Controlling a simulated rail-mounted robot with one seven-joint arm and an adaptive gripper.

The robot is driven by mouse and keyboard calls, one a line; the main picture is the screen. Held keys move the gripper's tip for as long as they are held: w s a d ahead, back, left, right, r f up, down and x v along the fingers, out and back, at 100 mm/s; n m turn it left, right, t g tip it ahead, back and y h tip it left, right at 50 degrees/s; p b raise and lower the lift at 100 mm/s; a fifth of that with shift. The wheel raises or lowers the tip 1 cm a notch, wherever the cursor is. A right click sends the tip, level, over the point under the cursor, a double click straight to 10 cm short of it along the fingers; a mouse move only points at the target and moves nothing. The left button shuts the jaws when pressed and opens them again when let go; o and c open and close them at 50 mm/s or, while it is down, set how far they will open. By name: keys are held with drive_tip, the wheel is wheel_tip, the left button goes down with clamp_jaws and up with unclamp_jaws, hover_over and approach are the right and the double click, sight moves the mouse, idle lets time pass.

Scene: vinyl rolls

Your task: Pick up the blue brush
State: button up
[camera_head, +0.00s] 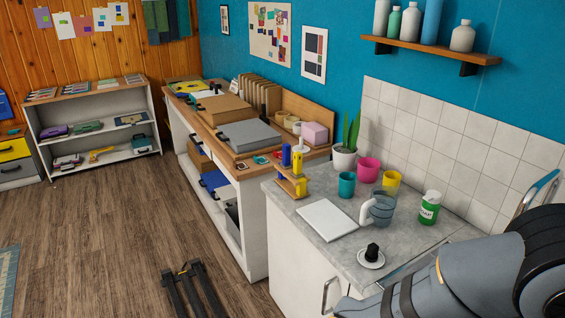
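I cannot make out anything clearly as a blue brush. A short upright blue cylinder (286,155) stands in a small wooden stand (282,184) at the left end of the grey counter, with a yellow cylinder (298,163) beside it. It looks like a roll, but it is too small to be sure. A small blue item (141,143) lies on the lower shelf of the white shelf unit at the left; its kind is unclear. My arm shows at the lower right, over the counter's near end.
The grey counter (293,206) holds a white board (327,220), cups, a glass jug (379,209), a green-and-white canister (430,208) and a saucer (371,259) with a black object. A wooden workbench (221,155) adjoins it. The wood floor (100,230) at left is mostly clear.

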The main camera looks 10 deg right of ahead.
drive_tip(key=c, duration=0.4)
drive_tip(key=c, duration=0.7)
drive_tip(key=shift+c, duration=0.3)
